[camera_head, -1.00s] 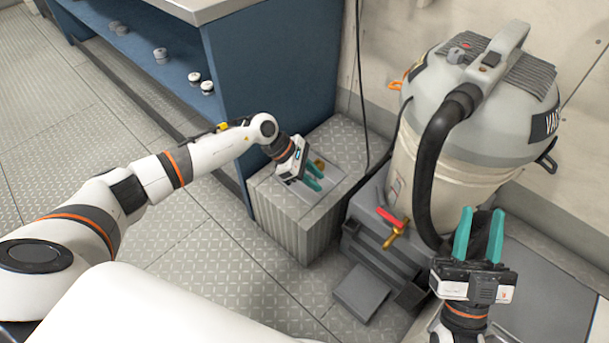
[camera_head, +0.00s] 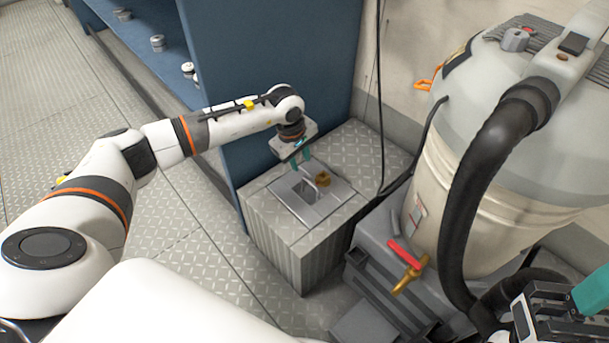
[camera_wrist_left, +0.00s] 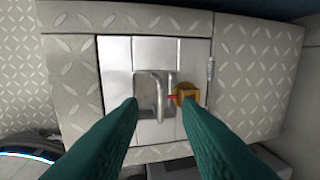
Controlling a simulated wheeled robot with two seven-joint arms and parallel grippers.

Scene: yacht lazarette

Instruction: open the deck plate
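The deck plate (camera_head: 334,204) is a silver panel lying flat in the top of a grey tread-plate box; it also shows in the left wrist view (camera_wrist_left: 116,66). A metal loop handle (camera_wrist_left: 155,88) sits over a recess in the plate. My left gripper (camera_head: 301,161) is above the plate, pointing down. In the left wrist view its teal fingers are apart on either side of the handle, with nothing between them. My right gripper (camera_head: 575,298) is partly cut off at bottom right.
The grey box (camera_head: 290,252) stands against a blue cabinet (camera_head: 270,75). A large vacuum (camera_head: 455,190) with a black hose (camera_head: 470,180) is at right. A red-handled brass valve (camera_head: 406,258) sits at its base. Black cables hang behind the box.

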